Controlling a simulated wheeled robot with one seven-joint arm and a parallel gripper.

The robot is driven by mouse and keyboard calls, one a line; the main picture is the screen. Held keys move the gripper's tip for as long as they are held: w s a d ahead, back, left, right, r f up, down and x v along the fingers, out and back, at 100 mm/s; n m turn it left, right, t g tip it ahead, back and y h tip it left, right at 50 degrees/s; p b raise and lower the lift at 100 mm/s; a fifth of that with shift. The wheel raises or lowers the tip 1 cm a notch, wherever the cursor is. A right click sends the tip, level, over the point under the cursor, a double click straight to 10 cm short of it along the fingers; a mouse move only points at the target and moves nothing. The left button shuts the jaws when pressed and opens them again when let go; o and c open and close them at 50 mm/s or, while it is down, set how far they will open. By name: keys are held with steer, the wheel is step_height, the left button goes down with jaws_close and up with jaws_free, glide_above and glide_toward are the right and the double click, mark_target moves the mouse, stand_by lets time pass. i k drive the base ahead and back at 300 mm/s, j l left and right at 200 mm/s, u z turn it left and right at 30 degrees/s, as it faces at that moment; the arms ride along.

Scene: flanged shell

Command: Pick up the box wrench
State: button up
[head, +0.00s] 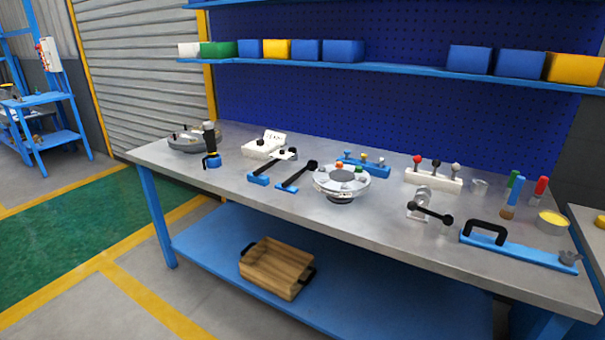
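No thing on the bench can be made out for certain as the box wrench. The likeliest is a dark bar tool (298,176) with a blue end toward the bench's front edge and a rounded black head at its far end. It lies left of a round grey flanged part (341,181). A similar dark bar tool (265,167) with a blue end lies just left of it, and its far end has a pale flat piece. The details of both heads are too small to tell. My gripper is not in view.
The metal workbench (380,235) also bears a black upright tool (210,146), a crank fixture (424,207), a blue board with a black handle (520,248) and a white block with knobs (433,178). A wooden crate (278,268) stands on the lower shelf. The floor at left is clear.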

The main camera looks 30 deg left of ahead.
mark_target(312, 165)
steer(key=u, duration=1.75)
steer(key=i+l+u, duration=0.1)
steer(key=i, duration=0.45)
steer(key=i+l, duration=0.3)
steer(key=i, duration=0.2)
steer(key=i+l+u, duration=0.15)
steer(key=i, duration=0.35)
steer(key=l, duration=0.05)
